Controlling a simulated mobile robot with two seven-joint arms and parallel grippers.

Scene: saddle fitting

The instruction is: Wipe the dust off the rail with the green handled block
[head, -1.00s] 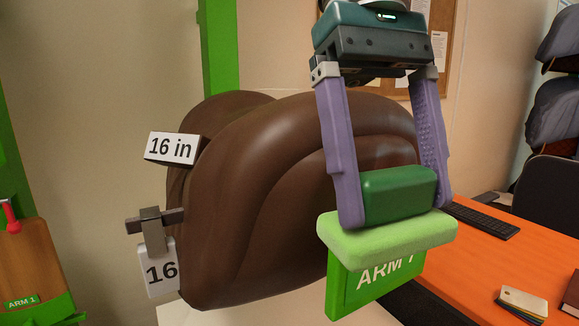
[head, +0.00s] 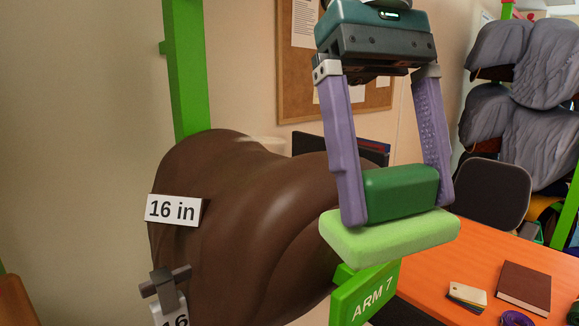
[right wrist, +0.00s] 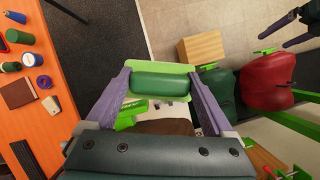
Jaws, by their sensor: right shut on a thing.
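My right gripper (head: 398,200) is shut on the dark green handle (head: 400,193) of the block, one finger on each side. The block's light green pad (head: 390,237) faces down; the block also shows in the right wrist view (right wrist: 160,84). The pad is just above the green arm marked ARM 7 (head: 366,296) in the picture; I cannot tell if they touch. I cannot make out any dust, nor surely which part is the rail. At the upper right of the right wrist view, my left gripper (right wrist: 272,40) appears with its fingers apart.
A brown saddle (head: 240,215) with a 16 in label (head: 174,209) stands close on the left. An orange desk (head: 430,285) with a notebook (head: 524,286) and cards (head: 468,296) is at the right.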

